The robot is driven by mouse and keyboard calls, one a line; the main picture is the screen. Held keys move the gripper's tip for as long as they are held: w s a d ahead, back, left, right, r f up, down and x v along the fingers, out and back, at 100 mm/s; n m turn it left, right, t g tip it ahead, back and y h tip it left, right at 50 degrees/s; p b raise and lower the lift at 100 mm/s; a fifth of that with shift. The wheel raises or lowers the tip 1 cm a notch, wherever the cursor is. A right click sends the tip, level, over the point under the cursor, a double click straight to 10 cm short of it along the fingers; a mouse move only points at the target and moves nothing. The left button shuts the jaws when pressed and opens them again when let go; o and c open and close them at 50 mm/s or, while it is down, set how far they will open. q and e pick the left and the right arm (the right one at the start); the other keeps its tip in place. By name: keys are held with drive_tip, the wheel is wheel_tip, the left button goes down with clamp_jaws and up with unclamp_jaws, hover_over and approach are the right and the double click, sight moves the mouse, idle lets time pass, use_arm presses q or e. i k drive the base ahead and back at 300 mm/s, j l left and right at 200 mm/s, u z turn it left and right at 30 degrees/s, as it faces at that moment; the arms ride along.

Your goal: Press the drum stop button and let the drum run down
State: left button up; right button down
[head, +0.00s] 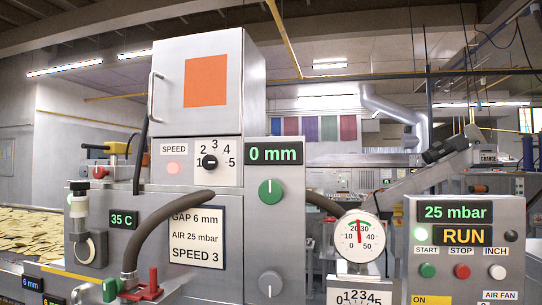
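The control panel (471,214) stands at the right. Its red button (461,271) sits under the label STOP, between the green START button (427,270) and the white INCH button (497,271). The display (464,236) above them reads RUN in yellow. Nothing touches the red button. I cannot pick out the drum or tell whether it turns. Neither of my grippers shows in the head view.
A round gauge (359,234) and grey hose (170,232) stick out in front. Chips (35,225) lie on a belt at far left.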

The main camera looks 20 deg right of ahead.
sight(462, 271)
drive_tip(key=z, duration=1.75)
